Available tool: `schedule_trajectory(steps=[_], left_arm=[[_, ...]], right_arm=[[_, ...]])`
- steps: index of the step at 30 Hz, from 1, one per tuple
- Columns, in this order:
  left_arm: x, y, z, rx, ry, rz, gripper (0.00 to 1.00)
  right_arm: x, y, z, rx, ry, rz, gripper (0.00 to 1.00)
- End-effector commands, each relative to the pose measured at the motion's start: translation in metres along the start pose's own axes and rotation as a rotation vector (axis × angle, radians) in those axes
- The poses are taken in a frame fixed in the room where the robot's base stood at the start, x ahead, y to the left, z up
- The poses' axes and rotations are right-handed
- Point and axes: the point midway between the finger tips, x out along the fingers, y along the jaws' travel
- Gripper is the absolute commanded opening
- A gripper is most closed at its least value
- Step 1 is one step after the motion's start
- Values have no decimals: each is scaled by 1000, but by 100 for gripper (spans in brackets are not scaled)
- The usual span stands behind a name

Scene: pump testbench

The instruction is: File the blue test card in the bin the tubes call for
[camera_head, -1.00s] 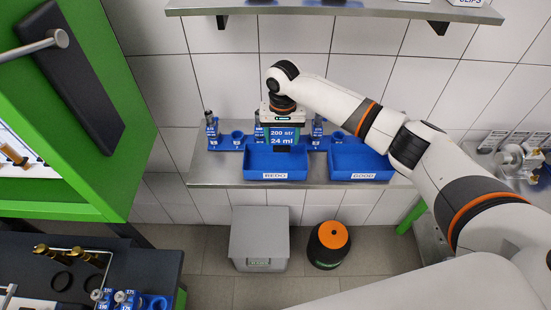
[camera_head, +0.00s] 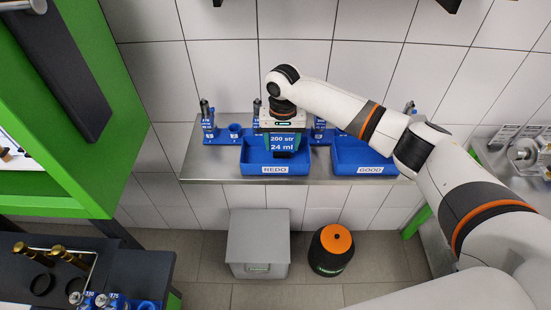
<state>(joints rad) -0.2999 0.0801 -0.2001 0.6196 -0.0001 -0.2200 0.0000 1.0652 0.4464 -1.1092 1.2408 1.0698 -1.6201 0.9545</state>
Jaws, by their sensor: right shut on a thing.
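My right gripper (camera_head: 283,128) is shut on the blue test card (camera_head: 282,142), which reads "200 str 24 ml". The card is upright above the blue REDO bin (camera_head: 252,166); I cannot tell whether its lower end is inside. The blue GOOD bin (camera_head: 374,156) stands to the right and looks empty. Behind the bins, blue racks (camera_head: 222,134) hold upright tubes (camera_head: 205,110), partly hidden by my right arm and gripper. More tubes (camera_head: 76,299) with blue labels stand at the bottom left; their numbers are hard to read. My left gripper is not in view.
The bins stand on a metal shelf (camera_head: 220,171) against a tiled wall. A grey box (camera_head: 258,243) and a black bin with an orange top (camera_head: 333,248) are on the floor below. A green cabinet (camera_head: 128,160) takes up the left side.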

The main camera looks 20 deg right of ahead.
Motion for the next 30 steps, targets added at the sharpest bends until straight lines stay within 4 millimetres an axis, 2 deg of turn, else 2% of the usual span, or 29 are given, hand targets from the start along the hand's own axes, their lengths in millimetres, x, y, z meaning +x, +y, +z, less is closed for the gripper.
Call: schedule_trajectory(steps=[1, 2, 6, 17, 20, 30], left_arm=[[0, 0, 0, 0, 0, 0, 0], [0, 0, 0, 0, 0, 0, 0], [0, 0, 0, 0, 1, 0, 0], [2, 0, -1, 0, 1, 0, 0], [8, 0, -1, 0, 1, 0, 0], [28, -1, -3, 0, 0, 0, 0]], right_arm=[[0, 0, 0, 0, 0, 0, 41], [0, 0, 0, 0, 0, 0, 68], [0, 0, 0, 0, 0, 0, 89], [-5, 0, 0, 0, -1, 1, 89], [-18, 0, 1, -1, -2, 2, 89], [-88, 1, 1, 0, -3, 2, 89]])
